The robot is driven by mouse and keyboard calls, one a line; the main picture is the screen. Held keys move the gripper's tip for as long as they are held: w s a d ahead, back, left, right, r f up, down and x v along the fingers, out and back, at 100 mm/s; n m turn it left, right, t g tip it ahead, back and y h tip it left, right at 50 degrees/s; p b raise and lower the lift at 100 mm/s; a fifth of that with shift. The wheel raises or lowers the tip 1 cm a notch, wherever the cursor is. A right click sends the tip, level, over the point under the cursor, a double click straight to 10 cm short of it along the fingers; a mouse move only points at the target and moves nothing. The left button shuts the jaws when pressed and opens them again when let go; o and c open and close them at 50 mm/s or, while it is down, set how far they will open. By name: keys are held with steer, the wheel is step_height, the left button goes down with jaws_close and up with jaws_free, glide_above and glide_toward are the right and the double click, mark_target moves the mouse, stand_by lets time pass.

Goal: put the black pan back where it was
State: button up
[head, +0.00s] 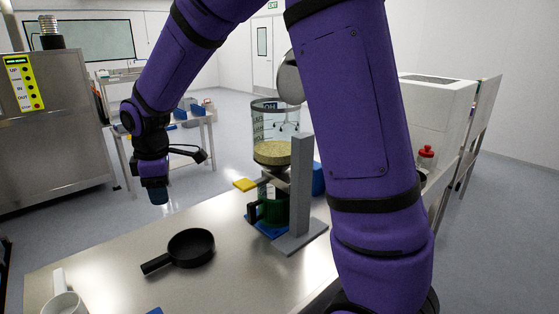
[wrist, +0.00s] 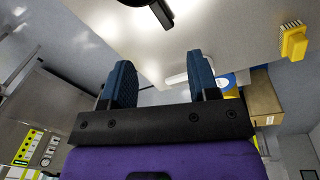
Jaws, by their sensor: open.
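The black pan (head: 196,246) lies flat on the metal table (head: 110,255), its handle pointing to the lower left. In the wrist view only a dark part of it, likely the handle (wrist: 158,12), shows at the top edge. My gripper (head: 158,197) hangs above and behind the pan in the head view, pointing down and apart from it. In the wrist view my gripper's two blue fingers (wrist: 160,72) stand apart with nothing between them.
A clear hopper of grain (head: 272,152) on a grey stand (head: 300,190) stands right of the pan, with a dark green cup (head: 270,212) under it. A white mug (head: 64,303) is at front left. A yellow-banded steel machine (head: 50,120) stands beyond the table.

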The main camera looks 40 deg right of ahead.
steer(key=s+d+r+m+t, duration=0.1)
steer(key=s+d+r+m, duration=0.2)
steer(key=s, duration=0.6)
steer(key=s+d+r+m+t, duration=0.1)
steer(key=s+d+r+m, duration=0.3)
steer(key=s, duration=0.6)
steer(key=s+d+r+m+t, duration=0.1)
steer(key=s+d+r+m, duration=0.3)
steer(key=s, duration=0.5)
step_height(320, 180, up, 2)
steer(key=shift+s+d+r+m+t, duration=0.15)
steer(key=shift+s+d+m+t, duration=0.2)
steer(key=shift+m, duration=0.85)
steer(key=shift+s, duration=0.1)
